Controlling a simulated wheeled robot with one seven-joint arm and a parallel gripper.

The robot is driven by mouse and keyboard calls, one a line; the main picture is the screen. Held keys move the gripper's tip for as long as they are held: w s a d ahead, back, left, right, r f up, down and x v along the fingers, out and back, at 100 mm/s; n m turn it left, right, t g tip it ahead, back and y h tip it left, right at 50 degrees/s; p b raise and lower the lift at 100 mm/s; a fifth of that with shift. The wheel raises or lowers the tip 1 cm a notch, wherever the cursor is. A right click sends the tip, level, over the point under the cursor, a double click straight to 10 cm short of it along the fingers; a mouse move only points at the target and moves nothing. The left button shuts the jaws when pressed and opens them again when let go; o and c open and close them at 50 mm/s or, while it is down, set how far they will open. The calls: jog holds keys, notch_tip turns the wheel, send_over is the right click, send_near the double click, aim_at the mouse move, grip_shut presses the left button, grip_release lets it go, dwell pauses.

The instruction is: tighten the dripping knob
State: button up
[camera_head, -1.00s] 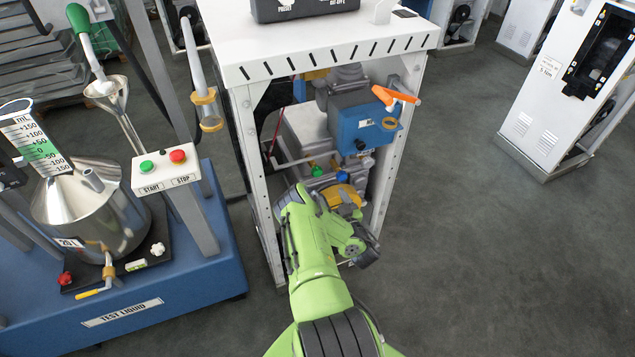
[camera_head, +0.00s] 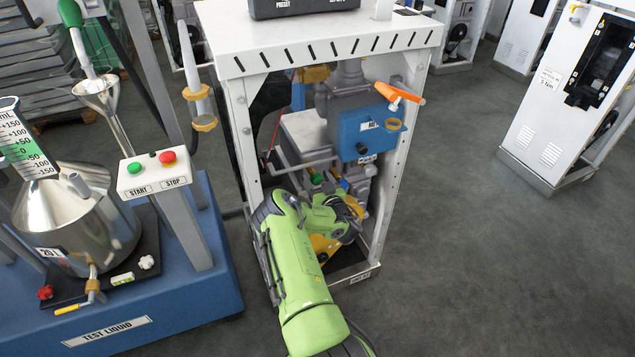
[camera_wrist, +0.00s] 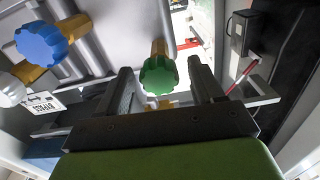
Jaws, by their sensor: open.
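A green knob (camera_wrist: 158,75) on a brass stem shows in the wrist view, between the two dark fingers of my gripper (camera_wrist: 160,68). The fingers are spread, with a gap on each side of the knob. A blue knob (camera_wrist: 41,43) on another brass stem is at the upper left, outside the fingers. In the head view the green knob (camera_head: 317,179) shows inside the dispenser frame, just above my green arm. My gripper's fingers are hard to make out there. I cannot see a drip on either knob.
The dispenser's white posts and top (camera_head: 320,45) surround the opening my arm reaches into. A blue box (camera_head: 368,132) with an orange handle (camera_head: 398,93) is above right. A blue test-liquid stand (camera_head: 180,300) is at left.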

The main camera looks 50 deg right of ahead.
jog(key=c, duration=1.1)
jog(key=shift+o, duration=0.2)
jog(key=shift+r+m+p, duration=0.3)
jog(key=shift+m+p, duration=0.3)
jog(key=shift+p, duration=0.6)
jog(key=shift+f+m+p, duration=0.2)
jog(key=shift+m+p, duration=0.3)
jog(key=shift+m, duration=0.1)
jog(key=o, duration=1.1)
jog(key=shift+f, duration=0.1)
jog(key=shift+c, duration=0.2)
jog(key=shift+s, duration=0.1)
